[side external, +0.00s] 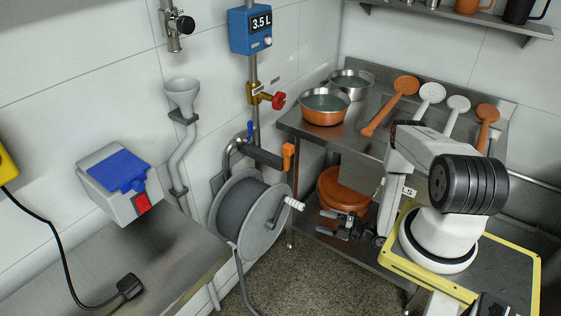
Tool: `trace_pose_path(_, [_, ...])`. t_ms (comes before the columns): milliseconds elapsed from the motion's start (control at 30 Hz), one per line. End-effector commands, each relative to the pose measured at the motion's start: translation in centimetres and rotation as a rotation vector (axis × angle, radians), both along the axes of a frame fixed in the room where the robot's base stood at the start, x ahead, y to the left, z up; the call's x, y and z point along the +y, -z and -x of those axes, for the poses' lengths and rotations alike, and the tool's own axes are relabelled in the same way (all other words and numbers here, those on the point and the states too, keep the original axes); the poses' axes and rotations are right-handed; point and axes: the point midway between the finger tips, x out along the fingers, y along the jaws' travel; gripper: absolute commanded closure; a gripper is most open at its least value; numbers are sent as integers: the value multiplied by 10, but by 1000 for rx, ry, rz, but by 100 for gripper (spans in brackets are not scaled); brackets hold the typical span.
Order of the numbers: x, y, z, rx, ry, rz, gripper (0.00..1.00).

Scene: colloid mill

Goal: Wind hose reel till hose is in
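The hose reel (241,212) is mounted low on the wall, with grey hose wound on its drum. A crank arm crosses its round side plate and ends in a white handle (293,203) pointing right. A length of grey hose (243,284) hangs from the reel down to the floor; its far end is out of view. My gripper (326,223) is right of the handle and slightly lower in the picture, apart from it. Its dark fingers point left toward the reel and look spread, with nothing visible between them.
A steel table (190,250) stands left of the reel. A pipe with a red-handled valve (278,100) and a black bar with an orange end (288,155) sit above the reel.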

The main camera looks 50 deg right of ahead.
Motion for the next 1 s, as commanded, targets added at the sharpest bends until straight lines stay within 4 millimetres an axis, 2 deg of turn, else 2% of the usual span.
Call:
trace_pose_path(167, [-3, 3, -10, 61, 35, -172, 26])
trace_pose_path(800, [-18, 13, -47, 228, 208, -1021, 26])
trace_pose_path(1000, [-20, 14, -52, 234, 232, -1176, 26])
